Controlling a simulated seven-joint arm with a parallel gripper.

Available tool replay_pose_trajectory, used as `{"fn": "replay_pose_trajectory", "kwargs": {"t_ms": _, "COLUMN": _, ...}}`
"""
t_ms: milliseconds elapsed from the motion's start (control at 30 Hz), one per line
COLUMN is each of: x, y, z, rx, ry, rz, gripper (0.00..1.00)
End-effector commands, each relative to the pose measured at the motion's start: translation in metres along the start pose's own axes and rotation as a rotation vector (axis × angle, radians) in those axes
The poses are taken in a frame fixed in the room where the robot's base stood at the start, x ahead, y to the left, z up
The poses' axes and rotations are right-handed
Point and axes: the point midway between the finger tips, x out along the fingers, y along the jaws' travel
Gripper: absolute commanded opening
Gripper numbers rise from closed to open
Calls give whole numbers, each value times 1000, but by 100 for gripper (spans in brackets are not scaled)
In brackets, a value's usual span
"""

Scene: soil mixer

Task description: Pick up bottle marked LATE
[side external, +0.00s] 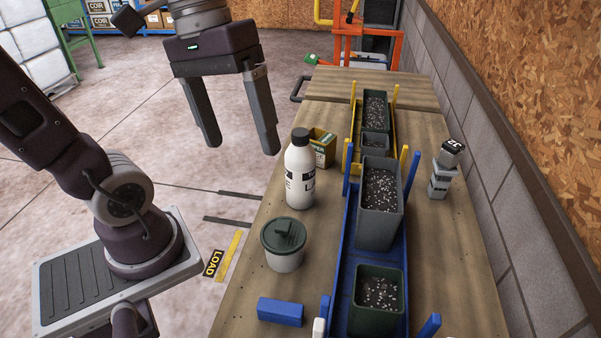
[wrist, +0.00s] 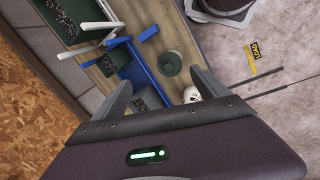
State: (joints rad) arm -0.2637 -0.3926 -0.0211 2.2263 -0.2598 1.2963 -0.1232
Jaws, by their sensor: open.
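A white bottle (side external: 299,178) with a black cap stands upright near the left edge of the wooden table. Its label shows only a few black letters, so I cannot read the full word. My gripper (side external: 242,146) is open and empty, above and to the left of the bottle, apart from it. In the wrist view my gripper (wrist: 160,85) has its fingers spread wide. The bottle (wrist: 191,94) shows there beside one finger, partly hidden by the gripper body.
A lidded tub (side external: 284,246) and a blue block (side external: 280,312) stand nearer on the table (side external: 425,215). A yellow-green box (side external: 322,150) stands close behind the bottle. A blue rack (side external: 338,262) with soil-filled pots lies to its right. A grey stacked item (side external: 441,178) stands near the wall.

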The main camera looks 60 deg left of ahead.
Motion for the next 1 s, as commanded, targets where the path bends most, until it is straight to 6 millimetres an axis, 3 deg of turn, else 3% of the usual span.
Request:
{"fn": "replay_pose_trajectory", "kwargs": {"t_ms": 167, "x": 2, "y": 17, "z": -42, "rx": -495, "ry": -416, "rz": 223, "gripper": 84}}
{"fn": "replay_pose_trajectory", "kwargs": {"t_ms": 267, "x": -9, "y": 15, "z": -85, "rx": -775, "ry": -656, "rz": 418, "gripper": 84}}
{"fn": "replay_pose_trajectory", "kwargs": {"t_ms": 367, "x": -24, "y": -6, "z": -136, "rx": -1010, "ry": -868, "rz": 645, "gripper": 84}}
{"fn": "replay_pose_trajectory", "kwargs": {"t_ms": 467, "x": -39, "y": -47, "z": -185, "rx": -1195, "ry": -1055, "rz": 899, "gripper": 84}}
{"fn": "replay_pose_trajectory", "kwargs": {"t_ms": 500, "x": -33, "y": -64, "z": -198, "rx": -1240, "ry": -1111, "rz": 975, "gripper": 84}}
{"fn": "replay_pose_trajectory", "kwargs": {"t_ms": 600, "x": 47, "y": -76, "z": -195, "rx": -1227, "ry": -1104, "rz": 948, "gripper": 84}}
{"fn": "replay_pose_trajectory", "kwargs": {"t_ms": 733, "x": 121, "y": -93, "z": -196, "rx": -1221, "ry": -1093, "rz": 945, "gripper": 84}}
{"fn": "replay_pose_trajectory", "kwargs": {"t_ms": 833, "x": 158, "y": -102, "z": -197, "rx": -1218, "ry": -1088, "rz": 944, "gripper": 84}}
{"fn": "replay_pose_trajectory", "kwargs": {"t_ms": 1000, "x": 182, "y": -103, "z": -197, "rx": -1215, "ry": -1084, "rz": 942, "gripper": 84}}
